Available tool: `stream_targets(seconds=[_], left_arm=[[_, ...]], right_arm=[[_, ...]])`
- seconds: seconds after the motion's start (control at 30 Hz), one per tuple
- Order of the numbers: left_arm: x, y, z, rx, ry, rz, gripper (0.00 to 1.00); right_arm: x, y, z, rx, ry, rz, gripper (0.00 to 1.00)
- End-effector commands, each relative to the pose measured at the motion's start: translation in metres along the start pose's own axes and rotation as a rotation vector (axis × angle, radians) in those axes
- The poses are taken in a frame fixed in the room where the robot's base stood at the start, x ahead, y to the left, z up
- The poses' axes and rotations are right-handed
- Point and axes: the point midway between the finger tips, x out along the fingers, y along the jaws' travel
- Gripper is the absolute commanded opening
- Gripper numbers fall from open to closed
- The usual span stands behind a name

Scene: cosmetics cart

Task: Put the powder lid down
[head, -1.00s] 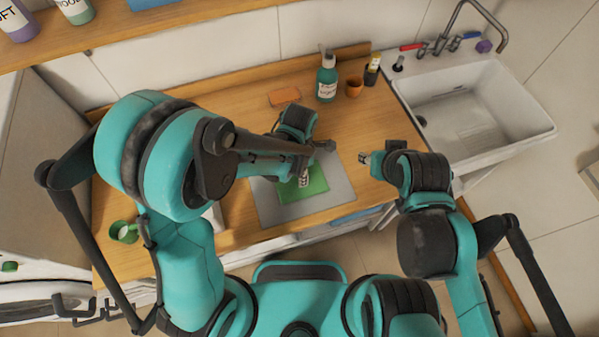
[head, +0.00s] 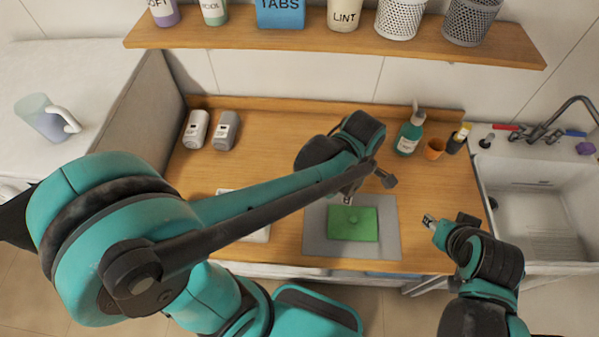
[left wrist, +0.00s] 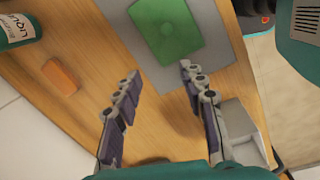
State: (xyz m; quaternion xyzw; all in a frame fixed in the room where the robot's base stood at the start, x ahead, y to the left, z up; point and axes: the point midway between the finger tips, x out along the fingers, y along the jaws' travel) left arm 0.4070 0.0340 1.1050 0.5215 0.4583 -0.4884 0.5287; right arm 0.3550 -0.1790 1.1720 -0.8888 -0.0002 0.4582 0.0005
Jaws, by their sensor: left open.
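A green square mat (head: 369,236) lies on a grey mat (head: 317,240) on the wooden counter. My left gripper (head: 349,192) is above the far edge of the green mat. In the left wrist view its fingers (left wrist: 160,75) are apart with nothing between them. My right gripper (head: 430,221) is right of the grey mat, and its fingers are too small to judge.
Two small containers (head: 196,129) (head: 226,130) stand at the back left. An orange block (left wrist: 61,76) lies on the counter.

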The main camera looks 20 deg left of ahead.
Motion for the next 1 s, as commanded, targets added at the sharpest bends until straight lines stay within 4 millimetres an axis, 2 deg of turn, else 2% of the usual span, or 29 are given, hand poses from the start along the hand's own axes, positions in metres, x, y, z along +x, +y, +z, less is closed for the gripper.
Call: stream_targets(seconds=[0.03,0.2,0.4,0.5,0.7,1.0], left_arm=[[-0.011,-0.004,-0.016,0.106,-0.006,0.039,0.41],[-0.043,-0.014,-0.063,0.581,0.037,0.199,0.41],[-0.067,-0.032,-0.109,1.104,0.214,0.337,0.41],[-0.073,-0.04,-0.124,1.299,0.313,0.363,0.41],[-0.077,-0.048,-0.138,1.501,0.428,0.37,0.41],[-0.078,-0.048,-0.139,1.524,0.44,0.369,0.41]], right_arm=[[0.0,0.0,0.0,0.0,0.0,0.0,0.4],[0.0,0.0,0.0,0.0,0.0,0.0,0.4],[0.0,0.0,0.0,0.0,0.0,0.0,0.4],[0.0,0.0,0.0,0.0,0.0,0.0,0.4],[0.0,0.0,0.0,0.0,0.0,0.0,0.4],[0.0,0.0,0.0,0.0,0.0,0.0,0.4]])
